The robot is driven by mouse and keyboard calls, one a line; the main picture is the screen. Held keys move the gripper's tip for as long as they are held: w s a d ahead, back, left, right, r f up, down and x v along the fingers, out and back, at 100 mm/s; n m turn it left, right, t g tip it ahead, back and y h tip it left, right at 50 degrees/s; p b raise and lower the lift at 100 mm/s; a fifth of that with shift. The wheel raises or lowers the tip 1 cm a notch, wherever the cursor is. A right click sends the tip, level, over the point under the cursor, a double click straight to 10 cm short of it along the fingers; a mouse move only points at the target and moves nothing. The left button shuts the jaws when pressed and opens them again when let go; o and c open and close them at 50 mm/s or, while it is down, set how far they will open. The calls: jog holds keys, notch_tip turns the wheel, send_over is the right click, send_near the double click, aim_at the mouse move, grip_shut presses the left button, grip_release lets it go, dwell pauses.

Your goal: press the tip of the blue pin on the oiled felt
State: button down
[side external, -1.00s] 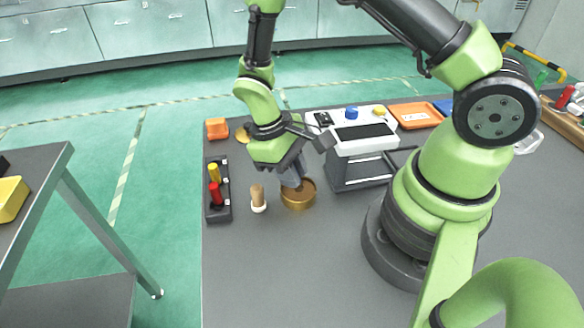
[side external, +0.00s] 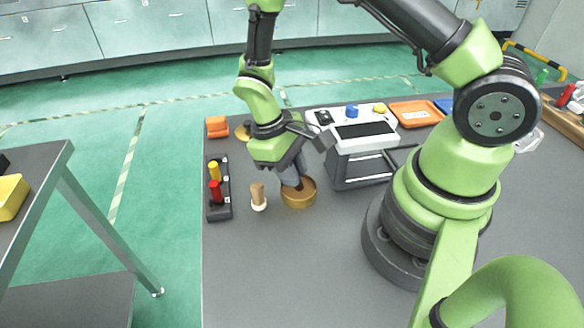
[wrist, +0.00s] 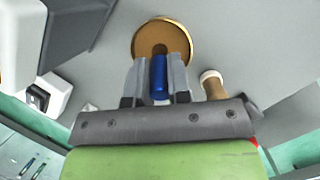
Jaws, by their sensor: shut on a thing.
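The blue pin (wrist: 159,80) is held between the two fingers of my gripper (wrist: 160,82) in the wrist view. The pin points into a round brass-coloured tin (wrist: 137,46) with a tan felt-like inside, and a dark patch shows around its far end. The fingers and my arm hide the pin in the side view. There my gripper (side external: 291,178) is directly over the tin (side external: 300,202), its fingers reaching down to the rim. I cannot tell whether the pin's tip touches the felt or stays just above it.
A brush with a wooden handle (side external: 258,193) stands just left of the tin. A dark rack (side external: 219,212) with a yellow and a red pin is further left. A grey-white machine (side external: 355,155) stands close on the right. The table in front is clear.

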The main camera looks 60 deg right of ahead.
jog(key=shift+r, duration=3.55)
